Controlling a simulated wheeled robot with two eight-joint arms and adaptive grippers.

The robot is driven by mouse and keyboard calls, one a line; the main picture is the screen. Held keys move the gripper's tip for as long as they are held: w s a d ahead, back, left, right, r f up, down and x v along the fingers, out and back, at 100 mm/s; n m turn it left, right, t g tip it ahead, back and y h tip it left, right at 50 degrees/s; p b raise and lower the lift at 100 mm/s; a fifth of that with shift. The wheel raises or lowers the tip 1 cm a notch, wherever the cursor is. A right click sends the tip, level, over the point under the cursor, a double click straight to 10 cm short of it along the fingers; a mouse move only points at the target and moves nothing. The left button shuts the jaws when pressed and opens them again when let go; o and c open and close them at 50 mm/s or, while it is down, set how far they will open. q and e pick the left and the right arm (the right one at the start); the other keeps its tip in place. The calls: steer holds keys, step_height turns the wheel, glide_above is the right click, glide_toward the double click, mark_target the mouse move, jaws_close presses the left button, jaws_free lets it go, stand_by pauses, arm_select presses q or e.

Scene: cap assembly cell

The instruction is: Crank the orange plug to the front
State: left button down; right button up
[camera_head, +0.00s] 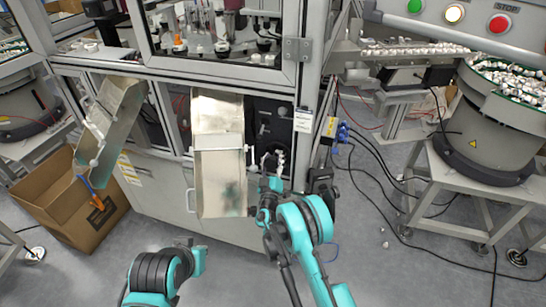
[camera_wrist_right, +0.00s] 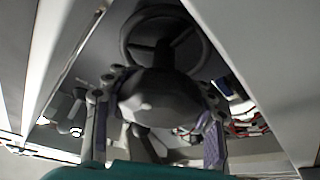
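A black panel (camera_head: 270,112) with a dark round knob is set in the machine front, right of the metal chute. In the right wrist view a dark round fitting with a crossbar (camera_wrist_right: 165,42) shows ahead. A dark grey rounded part (camera_wrist_right: 158,98) sits in front of it, between my fingers; I cannot tell what it belongs to. My right gripper (camera_head: 273,160) is just below the panel, pointing at it. Its fingers (camera_wrist_right: 156,135) are spread apart, with no clear grip on anything.
Two metal chutes, one tilted (camera_head: 112,120) and one upright (camera_head: 219,180), stand left of my right gripper. A cardboard box (camera_head: 60,210) is at the left. A feeder bowl on a stand (camera_head: 480,145) and floor cables are at the right. Pale panels flank the right wrist view.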

steer(key=o, duration=0.5)
steer(key=shift+d, duration=0.1)
